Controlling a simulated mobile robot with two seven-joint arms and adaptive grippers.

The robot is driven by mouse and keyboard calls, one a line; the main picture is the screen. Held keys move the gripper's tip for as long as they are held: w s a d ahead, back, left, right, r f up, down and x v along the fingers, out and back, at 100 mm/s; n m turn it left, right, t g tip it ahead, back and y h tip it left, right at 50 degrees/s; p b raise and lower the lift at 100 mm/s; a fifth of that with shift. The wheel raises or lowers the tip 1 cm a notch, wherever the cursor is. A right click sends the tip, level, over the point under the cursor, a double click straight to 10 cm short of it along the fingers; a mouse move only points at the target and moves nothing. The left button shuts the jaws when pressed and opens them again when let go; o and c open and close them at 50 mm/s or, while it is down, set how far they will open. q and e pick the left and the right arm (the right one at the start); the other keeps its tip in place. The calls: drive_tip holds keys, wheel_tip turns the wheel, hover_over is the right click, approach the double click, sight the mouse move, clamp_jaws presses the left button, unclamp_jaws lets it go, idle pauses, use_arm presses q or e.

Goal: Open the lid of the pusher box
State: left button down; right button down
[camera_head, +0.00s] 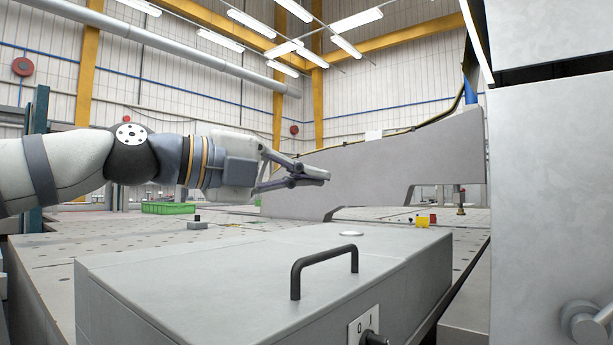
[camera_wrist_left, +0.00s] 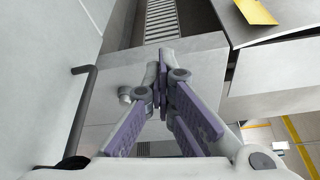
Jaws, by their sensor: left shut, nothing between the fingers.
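The pusher box is a grey metal box (camera_head: 400,300) in the front middle of the head view. Its flat lid (camera_head: 220,270) lies closed on top and carries a black bar handle (camera_head: 325,266). The handle also shows at the left of the left wrist view (camera_wrist_left: 82,115). My left gripper (camera_head: 326,177) is shut and empty, pointing right, above the box and apart from the handle. In the left wrist view its fingers (camera_wrist_left: 163,72) meet with nothing between them. My right gripper is in neither view.
A rotary switch (camera_head: 370,338) sits on the box's front face. A tall grey cabinet (camera_head: 550,190) stands close on the right. Behind lies a perforated table (camera_head: 240,226) with a green crate (camera_head: 168,208) and a large grey machine beam (camera_head: 400,160).

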use_arm(q)
drive_tip(key=c, duration=1.7)
unclamp_jaws()
drive_tip(key=v, duration=1.2)
